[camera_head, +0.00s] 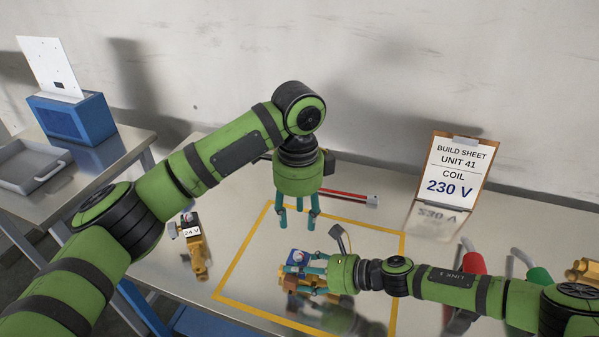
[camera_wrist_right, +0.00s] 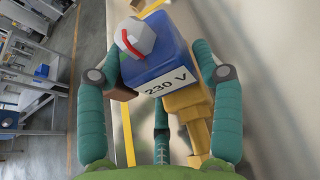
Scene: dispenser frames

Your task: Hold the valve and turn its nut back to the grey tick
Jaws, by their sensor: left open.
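The valve has a blue coil (camera_head: 297,258) labelled 230 V and a brass body (camera_wrist_right: 190,104), inside the yellow outline on the table. Its grey nut (camera_wrist_right: 138,37) carries a curved red mark in the right wrist view; I cannot make out the grey tick. My right gripper (camera_head: 303,270) reaches in from the right with its fingers closed on both sides of the coil; it also shows in the right wrist view (camera_wrist_right: 160,70). My left gripper (camera_head: 298,225) points down, open and empty, above the valve and apart from it.
A 24 V valve (camera_head: 196,255) lies left of the yellow outline (camera_head: 240,248). The build sheet (camera_head: 455,172) reads coil 230 V. Red (camera_head: 472,262) and green (camera_head: 538,274) handled tools stand at right. A blue box (camera_head: 72,118) and grey tray (camera_head: 30,165) are on the left table.

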